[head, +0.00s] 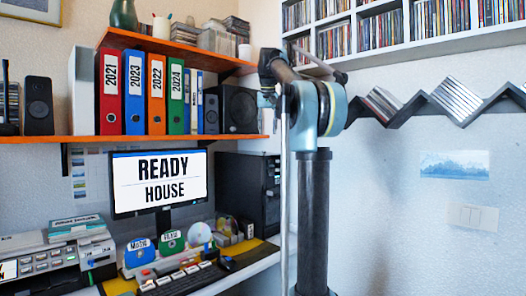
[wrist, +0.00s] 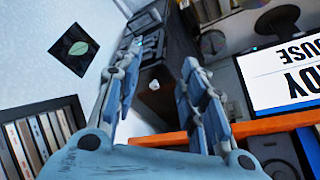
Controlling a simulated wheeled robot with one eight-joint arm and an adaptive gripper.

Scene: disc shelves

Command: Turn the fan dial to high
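No dial marked as a fan dial can be made out in either view. A black computer tower (head: 246,190) stands right of the monitor on the desk, with its front panel facing right. In the wrist view, which is turned over, the tower (wrist: 178,66) shows between my fingers. A small pale knob-like spot (wrist: 154,85) shows against its dark surface; I cannot tell if it is the dial. My gripper (wrist: 162,56) is open, with nothing between its fingers, and looks apart from the tower. In the head view my arm stands right of the tower.
An orange shelf (head: 150,138) with binders and a speaker (head: 232,108) hangs above the monitor (head: 158,182). The desk holds a keyboard (head: 180,280) and a printer-like machine (head: 55,250). A zigzag disc shelf (head: 400,104) and white disc racks (head: 450,52) are at right.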

